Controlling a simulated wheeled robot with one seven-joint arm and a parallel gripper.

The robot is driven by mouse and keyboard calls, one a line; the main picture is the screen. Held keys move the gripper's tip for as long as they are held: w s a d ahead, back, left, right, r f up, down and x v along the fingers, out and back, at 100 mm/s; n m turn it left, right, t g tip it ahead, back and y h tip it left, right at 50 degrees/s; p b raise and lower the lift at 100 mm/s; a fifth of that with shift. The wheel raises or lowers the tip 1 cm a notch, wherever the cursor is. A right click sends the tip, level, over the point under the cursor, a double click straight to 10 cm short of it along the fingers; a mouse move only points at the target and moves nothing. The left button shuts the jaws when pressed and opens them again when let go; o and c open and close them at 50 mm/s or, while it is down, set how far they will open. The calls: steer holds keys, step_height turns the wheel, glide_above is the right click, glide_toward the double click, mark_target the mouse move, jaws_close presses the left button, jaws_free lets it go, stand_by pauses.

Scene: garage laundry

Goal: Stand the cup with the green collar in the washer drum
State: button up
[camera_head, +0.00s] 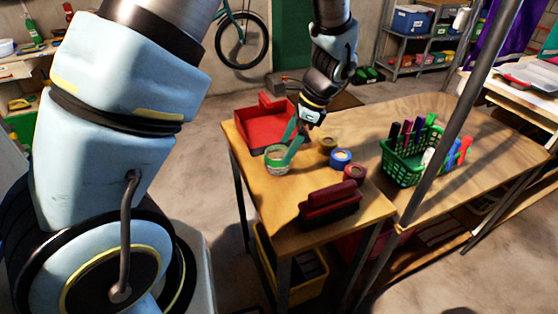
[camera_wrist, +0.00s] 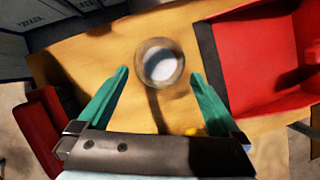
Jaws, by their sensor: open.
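A small round cup (camera_head: 277,163) with a green band around its top stands upright near the left edge of the wooden table (camera_head: 262,188). In the wrist view, the cup (camera_wrist: 160,62) shows from above as a round rim with a pale inside; its green collar is not clear there. My gripper (camera_head: 286,150) is open over the table, close to the cup. In the wrist view, its two teal fingers (camera_wrist: 160,74) spread on either side of the cup's near edge, with gaps on both sides. Whether the fingertips are down at cup height is hard to tell. The washer is not in view.
A red open bin (camera_head: 262,128) lies behind the cup. Several tape rolls (camera_head: 341,159) stand to its right, and a red-handled block (camera_head: 330,205) is in front. A green basket (camera_head: 402,165) of markers stands farther right, near a grey post (camera_head: 455,120). Bare floor lies left of the table.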

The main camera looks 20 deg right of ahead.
steer(key=shift+w+a+f+p, duration=0.1)
steer(key=shift+a+f+p, duration=0.3)
steer(key=shift+f, duration=0.1)
steer(key=shift+p+x, duration=0.6)
steer(key=shift+x, duration=1.6)
steer(key=shift+r, duration=0.1)
steer(key=c, duration=1.3)
